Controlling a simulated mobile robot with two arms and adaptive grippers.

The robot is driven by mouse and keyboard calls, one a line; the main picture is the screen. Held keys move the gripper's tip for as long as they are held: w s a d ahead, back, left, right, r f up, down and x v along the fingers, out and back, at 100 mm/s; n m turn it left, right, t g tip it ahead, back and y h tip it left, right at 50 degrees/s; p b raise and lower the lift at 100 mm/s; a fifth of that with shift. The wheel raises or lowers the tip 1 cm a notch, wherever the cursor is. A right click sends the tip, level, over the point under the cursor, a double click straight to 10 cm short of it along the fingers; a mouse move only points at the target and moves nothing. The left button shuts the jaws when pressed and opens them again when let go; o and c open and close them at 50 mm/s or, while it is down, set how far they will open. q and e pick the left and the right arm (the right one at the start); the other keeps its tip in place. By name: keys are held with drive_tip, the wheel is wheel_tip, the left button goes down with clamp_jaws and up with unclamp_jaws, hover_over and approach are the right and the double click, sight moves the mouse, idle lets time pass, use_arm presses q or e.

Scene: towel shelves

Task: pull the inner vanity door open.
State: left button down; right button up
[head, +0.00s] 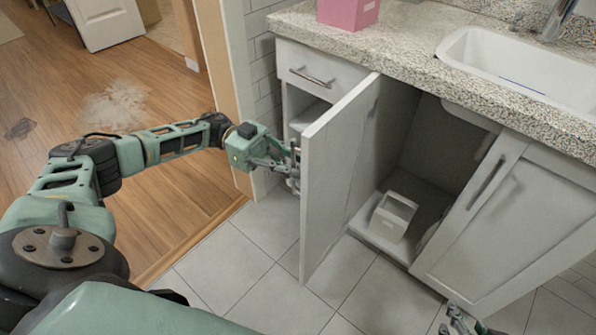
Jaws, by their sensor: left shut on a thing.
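The door hides part of the fingertips' surroundings. My right gripper (462,322) shows only in part at the bottom edge, low in front of the other vanity door (510,220). I cannot tell whether it is open or shut.
The cabinet interior (420,150) is exposed, with a small grey box (392,215) on its floor. A drawer (315,70) is above left. A granite counter (400,55) holds a white sink (520,75) and a pink box (348,10). Tile floor (235,265) in front is clear.

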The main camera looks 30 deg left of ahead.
idle(0.3)
use_arm(q)
drive_tip(key=c, duration=1.8)
unclamp_jaws()
drive_tip(key=shift+c, duration=0.2)
drive_tip(key=a, duration=0.7)
drive_tip(key=shift+w+a, duration=0.15)
drive_tip(key=shift+a, duration=0.1)
drive_tip(key=shift+a+r, duration=0.1)
